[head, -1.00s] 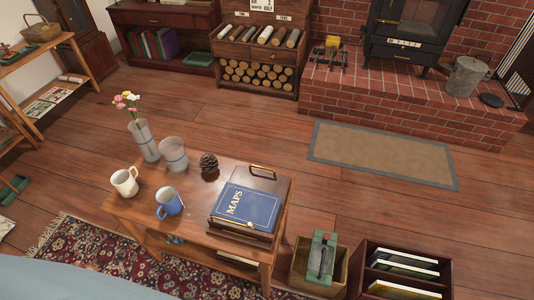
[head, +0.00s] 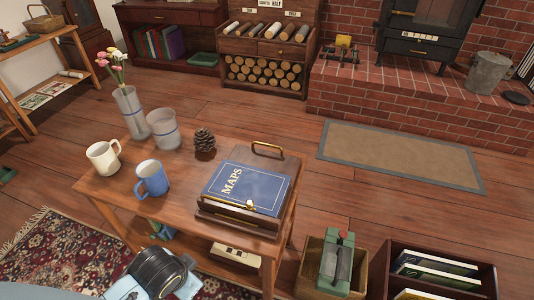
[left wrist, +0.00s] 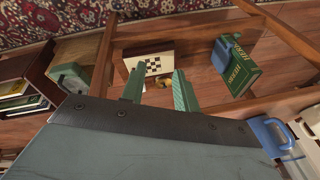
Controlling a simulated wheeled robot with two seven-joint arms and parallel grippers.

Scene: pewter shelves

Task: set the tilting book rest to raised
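The tilting book rest (head: 239,221) is a brown wooden stand on the low table (head: 95,185). It looks low and nearly flat. A blue book marked MAPS (head: 262,190) lies on it and hides most of its top. My left arm shows at the bottom left of the head view, in front of the table, apart from the book rest. My left gripper (left wrist: 156,75) is open and empty in the left wrist view. My right gripper is not in view.
A blue mug (head: 151,180), white mug (head: 103,157), glass (head: 164,130), flower vase (head: 131,112) and pine cone (head: 204,140) share the tabletop. A crate (head: 312,268) and book box (head: 440,250) stand right.

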